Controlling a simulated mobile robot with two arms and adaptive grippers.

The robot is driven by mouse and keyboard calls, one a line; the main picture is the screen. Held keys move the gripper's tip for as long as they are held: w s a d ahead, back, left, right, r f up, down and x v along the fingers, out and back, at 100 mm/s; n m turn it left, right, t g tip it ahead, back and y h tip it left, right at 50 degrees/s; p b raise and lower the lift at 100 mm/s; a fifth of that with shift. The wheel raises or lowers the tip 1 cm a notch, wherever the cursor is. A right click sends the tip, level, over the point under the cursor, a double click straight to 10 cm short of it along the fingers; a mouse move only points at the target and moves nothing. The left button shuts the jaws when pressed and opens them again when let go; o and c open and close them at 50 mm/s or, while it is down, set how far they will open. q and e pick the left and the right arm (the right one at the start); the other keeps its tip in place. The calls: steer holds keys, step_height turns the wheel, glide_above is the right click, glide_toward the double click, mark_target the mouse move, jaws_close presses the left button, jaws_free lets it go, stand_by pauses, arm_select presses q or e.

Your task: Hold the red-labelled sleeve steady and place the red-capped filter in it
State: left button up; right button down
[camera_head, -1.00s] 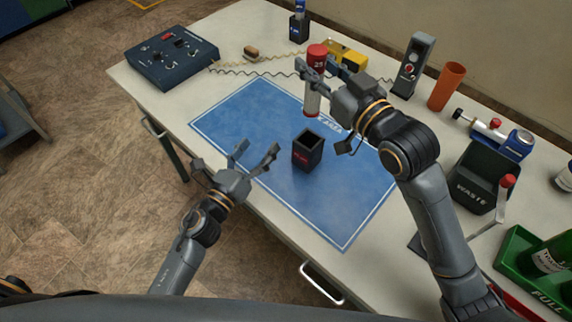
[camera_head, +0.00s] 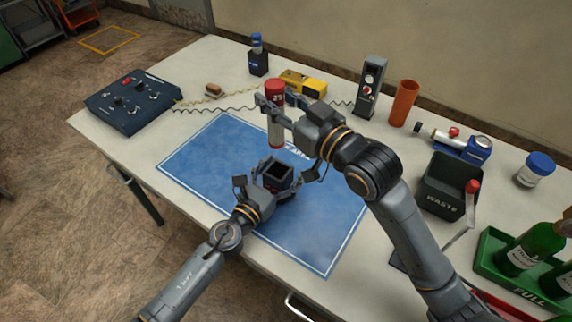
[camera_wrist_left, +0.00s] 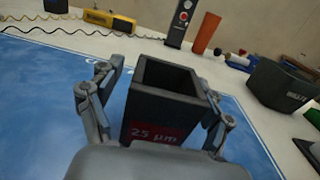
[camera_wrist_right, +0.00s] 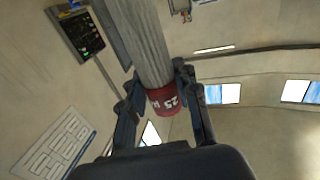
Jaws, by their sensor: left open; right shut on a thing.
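The red-labelled sleeve (camera_head: 276,177) is a dark square open-topped box standing upright on the blue mat (camera_head: 205,165). In the left wrist view the sleeve (camera_wrist_left: 165,95) shows its red "25 µm" label. My left gripper (camera_head: 277,180) is open, with one finger on each side of the sleeve. The red-capped filter (camera_head: 275,120) is a pale cylinder, held upright, cap on top, above the mat behind the sleeve. My right gripper (camera_head: 283,112) is shut on it. In the right wrist view the filter's red cap (camera_wrist_right: 165,99) sits between the fingers.
A blue-capped filter in its dark sleeve (camera_head: 258,58) stands at the back. A control box (camera_head: 128,102) is at left. A yellow device (camera_head: 303,82), a grey meter (camera_head: 370,85), an orange cup (camera_head: 403,103) and a waste bin (camera_head: 445,185) stand behind and right. The mat's front is clear.

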arm_select(q)
steer(key=shift+x, duration=0.9)
steer(key=shift+c, duration=0.2)
steer(key=c, duration=1.3)
